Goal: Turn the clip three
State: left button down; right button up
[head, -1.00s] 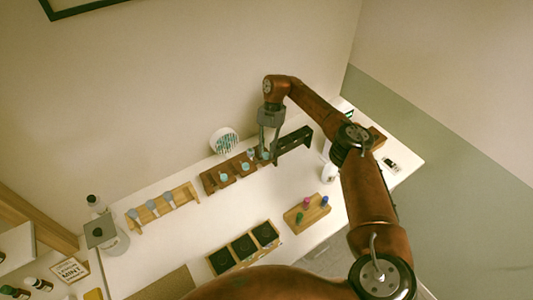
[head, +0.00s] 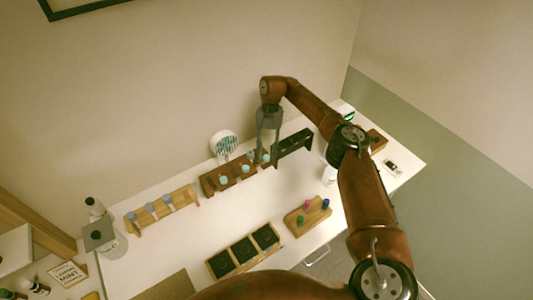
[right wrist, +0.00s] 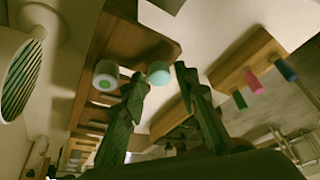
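A dark brown rack (head: 209,187) stands in the middle of the white table and holds several bottles with pale blue caps. My right gripper (head: 267,160) points down at the right end of this rack. In the right wrist view its two fingers (right wrist: 160,76) are apart, with a pale blue cap (right wrist: 159,71) showing between their tips; I cannot tell whether they touch it. A white cap with a green dot (right wrist: 105,82) is left of the fingers. No part is clearly recognisable as a clip. My left gripper is not in view.
A light wooden rack (head: 181,203) stands left and a black rack (head: 291,146) right. A white round device (head: 223,143) is behind. In front are a wooden block with coloured pegs (head: 296,222) and a tray with dark squares (head: 243,251). Bare table lies between.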

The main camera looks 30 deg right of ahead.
jog(key=shift+o, duration=0.8)
jog(key=shift+r, duration=0.1)
jog(key=v, duration=1.1)
jog(key=shift+w+r, duration=0.15)
jog(key=shift+r, duration=0.2)
jog(key=shift+d, duration=0.15)
